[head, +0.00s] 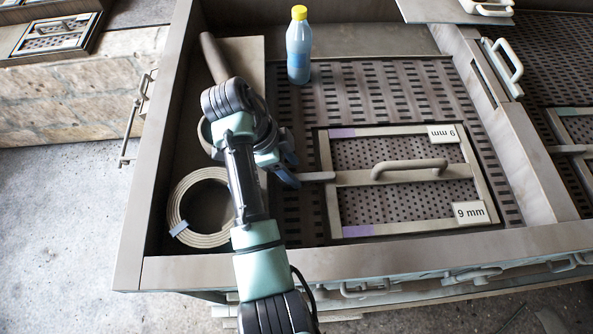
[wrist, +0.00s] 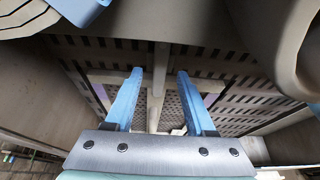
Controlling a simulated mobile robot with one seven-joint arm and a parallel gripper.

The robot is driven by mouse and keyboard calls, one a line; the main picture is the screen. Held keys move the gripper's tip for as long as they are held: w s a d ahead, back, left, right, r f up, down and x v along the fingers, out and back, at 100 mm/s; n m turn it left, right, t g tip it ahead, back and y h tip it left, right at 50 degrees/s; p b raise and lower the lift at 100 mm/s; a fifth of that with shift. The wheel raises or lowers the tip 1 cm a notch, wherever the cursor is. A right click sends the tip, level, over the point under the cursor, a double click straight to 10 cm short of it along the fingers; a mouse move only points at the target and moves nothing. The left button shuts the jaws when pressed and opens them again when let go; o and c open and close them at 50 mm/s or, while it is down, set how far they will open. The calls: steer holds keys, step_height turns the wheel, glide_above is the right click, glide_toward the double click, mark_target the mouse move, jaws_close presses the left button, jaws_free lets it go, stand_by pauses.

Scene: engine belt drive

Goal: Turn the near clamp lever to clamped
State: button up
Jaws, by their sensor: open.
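A framed perforated panel (head: 480,178) marked "9 mm" lies on the slotted floor, with a raised handle (head: 410,165) across its middle bar. A short grey lever-like bar (head: 316,176) sticks out from the middle of the panel's left side; I cannot tell for sure that it is the near clamp lever. My gripper (head: 291,168) is open at the outer end of this bar. In the wrist view, the bar (wrist: 161,60) shows between the two blue fingers, with gaps on both sides. Whether a finger touches it cannot be told.
A blue bottle with a yellow cap (head: 299,45) stands behind the panel. A coiled ring (head: 184,232) lies left of my arm. A grey rod (head: 213,55) lies at the back left. Box walls (head: 150,170) enclose the area. Slotted floor is clear around the panel.

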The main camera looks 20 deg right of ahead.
steer(key=p+v, duration=0.4)
steer(key=v, duration=0.6)
